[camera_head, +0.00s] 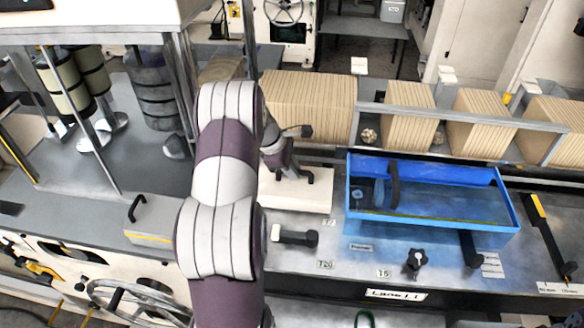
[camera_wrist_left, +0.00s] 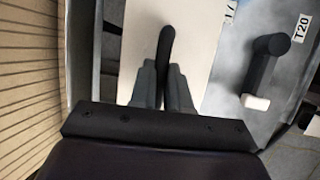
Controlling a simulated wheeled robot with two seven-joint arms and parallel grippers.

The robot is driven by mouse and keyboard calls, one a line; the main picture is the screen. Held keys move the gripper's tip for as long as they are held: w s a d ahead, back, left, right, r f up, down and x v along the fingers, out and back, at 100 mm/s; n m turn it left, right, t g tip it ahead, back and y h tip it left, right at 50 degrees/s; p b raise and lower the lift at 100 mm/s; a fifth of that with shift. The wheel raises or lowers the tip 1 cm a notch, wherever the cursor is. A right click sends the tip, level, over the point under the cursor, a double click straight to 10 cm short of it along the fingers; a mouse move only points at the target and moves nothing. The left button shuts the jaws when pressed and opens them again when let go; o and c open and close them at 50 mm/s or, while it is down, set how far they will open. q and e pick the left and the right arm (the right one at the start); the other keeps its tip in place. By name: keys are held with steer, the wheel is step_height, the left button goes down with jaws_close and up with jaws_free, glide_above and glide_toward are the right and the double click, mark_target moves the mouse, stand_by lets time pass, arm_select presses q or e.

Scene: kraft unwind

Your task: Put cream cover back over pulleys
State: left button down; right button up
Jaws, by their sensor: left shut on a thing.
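The cream cover (camera_head: 315,192) is a flat-topped cream block on the grey machine deck, left of the blue box. It also fills the middle of the left wrist view (camera_wrist_left: 198,45). A black bar handle (camera_wrist_left: 167,45) stands on its top. My left gripper (camera_head: 290,172) is over the cover, partly hidden by my own arm. In the left wrist view its fingers (camera_wrist_left: 163,85) are shut on the black handle. I cannot tell whether the cover rests on the deck or hangs just above it. No pulleys show clearly. My right gripper is not in view.
A blue open box (camera_head: 432,225) stands right of the cover. Ribbed kraft stacks (camera_head: 310,100) stand behind. A black T-handle tool (camera_head: 296,237) labelled T20 (camera_head: 325,265) and a black knob (camera_head: 416,260) sit in front. A cream block with a black handle (camera_head: 150,215) is at left.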

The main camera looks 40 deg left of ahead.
arm_select(q)
steer(key=shift+f, duration=0.2)
stand_by(0.4)
steer(key=c, duration=1)
jaws_free()
steer(key=shift+s+a+r+b, duration=0.1)
steer(key=shift+a+r+b, duration=0.05)
steer(key=shift+r+b, duration=0.15)
steer(key=p+v, duration=0.2)
steer(key=v, duration=1)
steer(key=shift+p, duration=0.4)
